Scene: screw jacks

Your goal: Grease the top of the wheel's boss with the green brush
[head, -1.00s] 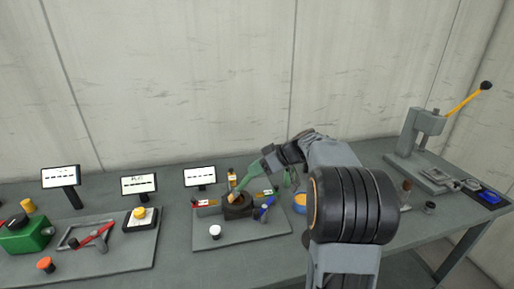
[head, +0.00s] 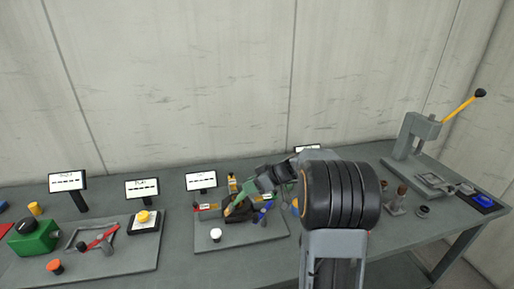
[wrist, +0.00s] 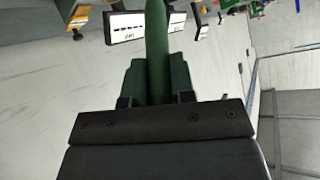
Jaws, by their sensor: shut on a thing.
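The green brush (head: 238,201) is held in my gripper (head: 260,183), shut on its handle. The brush slants down to the left, with its pale tip over the dark wheel (head: 241,215). Whether the bristles touch the boss cannot be told at this size. The brush and my gripper cover much of the wheel and its boss. In the wrist view, the brush (wrist: 157,50) stands between the two fingers and points away from the camera; its tip and the wheel are not visible there.
The wheel sits on a grey plate with a white knob (head: 215,235), a blue part (head: 263,215) and a small bottle (head: 232,184) around it. A small display (head: 201,181) stands behind. A green box (head: 35,236) is at left; a press (head: 417,137) stands at right.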

